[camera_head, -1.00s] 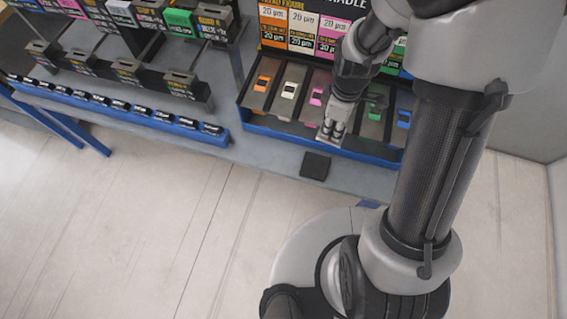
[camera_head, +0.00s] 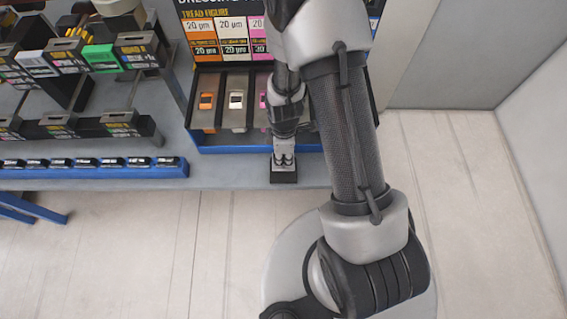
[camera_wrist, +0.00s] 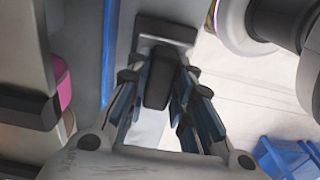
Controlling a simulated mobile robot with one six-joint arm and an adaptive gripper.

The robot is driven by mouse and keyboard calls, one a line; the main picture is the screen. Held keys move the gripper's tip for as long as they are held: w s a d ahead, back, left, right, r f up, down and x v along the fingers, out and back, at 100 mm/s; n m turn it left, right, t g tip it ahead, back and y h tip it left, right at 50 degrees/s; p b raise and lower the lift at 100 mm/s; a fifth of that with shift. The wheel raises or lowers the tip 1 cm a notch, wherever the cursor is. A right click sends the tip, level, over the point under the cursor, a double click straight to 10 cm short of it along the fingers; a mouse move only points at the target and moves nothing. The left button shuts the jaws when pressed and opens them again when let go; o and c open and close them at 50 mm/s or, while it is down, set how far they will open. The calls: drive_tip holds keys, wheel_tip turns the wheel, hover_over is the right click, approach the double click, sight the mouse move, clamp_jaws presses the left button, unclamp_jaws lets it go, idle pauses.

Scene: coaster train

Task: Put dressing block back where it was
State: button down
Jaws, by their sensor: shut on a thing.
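My gripper (camera_head: 284,160) points down over the dark square pad (camera_head: 284,177) near the front edge of the grey bench. In the wrist view my gripper (camera_wrist: 157,88) is shut on a dark block (camera_wrist: 160,72), which I take to be the dressing block. Its far end overlaps the dark pad (camera_wrist: 168,29) in this view. I cannot tell whether the block touches the pad. In the head view the gripper hides the block.
A blue-fronted rack (camera_head: 225,149) with slots holding coloured pieces stands just behind my gripper. A long blue rail (camera_head: 80,171) with several small black items lies to the left. The bench (camera_head: 225,171) is clear left of the pad.

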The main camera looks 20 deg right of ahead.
sight(284, 163)
drive_tip(key=shift+f+b, duration=0.65)
drive_tip(key=shift+f, duration=1.5)
drive_tip(key=shift+f, duration=0.25)
drive_tip(key=c, duration=1.4)
unclamp_jaws()
drive_tip(key=shift+r, duration=0.1)
drive_tip(key=shift+r, duration=0.1)
